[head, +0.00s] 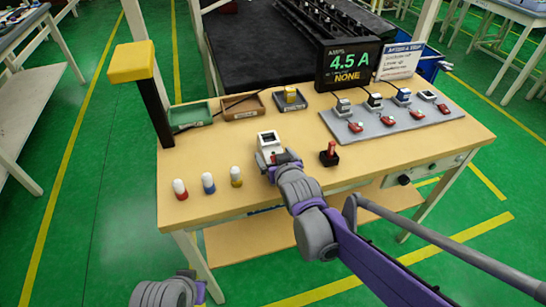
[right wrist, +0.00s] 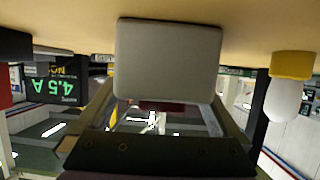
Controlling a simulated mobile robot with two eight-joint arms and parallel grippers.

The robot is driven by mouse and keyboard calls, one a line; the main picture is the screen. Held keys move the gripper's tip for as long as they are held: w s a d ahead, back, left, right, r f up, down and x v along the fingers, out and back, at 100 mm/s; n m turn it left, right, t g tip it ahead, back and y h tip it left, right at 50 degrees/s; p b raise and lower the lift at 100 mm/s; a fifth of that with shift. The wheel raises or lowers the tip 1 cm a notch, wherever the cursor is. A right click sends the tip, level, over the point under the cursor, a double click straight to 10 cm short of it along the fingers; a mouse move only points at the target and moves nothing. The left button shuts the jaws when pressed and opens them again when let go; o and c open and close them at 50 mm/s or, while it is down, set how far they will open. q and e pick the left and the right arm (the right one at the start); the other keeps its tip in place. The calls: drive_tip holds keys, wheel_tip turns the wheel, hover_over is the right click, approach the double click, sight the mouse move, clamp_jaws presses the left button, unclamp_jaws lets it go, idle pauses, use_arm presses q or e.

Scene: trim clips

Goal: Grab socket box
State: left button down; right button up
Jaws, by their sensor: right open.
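The light grey socket box (head: 268,141), with a dark square on its top, stands on the wooden workbench (head: 300,178) near the middle. My right gripper (head: 271,160) is at its near side in the head view, its fingers largely hidden by the wrist. In the upside-down right wrist view the grey box (right wrist: 168,60) fills the centre, in front of my open right gripper (right wrist: 155,118). I cannot tell whether the fingers touch it. Only a link of my left arm shows at the bottom of the head view; its gripper is out of view.
Three lamps with white domes stand left, including a yellow one (head: 236,176). A red-topped joystick (head: 330,153) stands right. Behind are green, brown and dark trays (head: 240,107). A grey mat (head: 390,122) holds several units, below a display (head: 348,65). A yellow-topped post (head: 133,62) rises at left.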

drive_tip(key=shift+c, duration=0.3)
clamp_jaws()
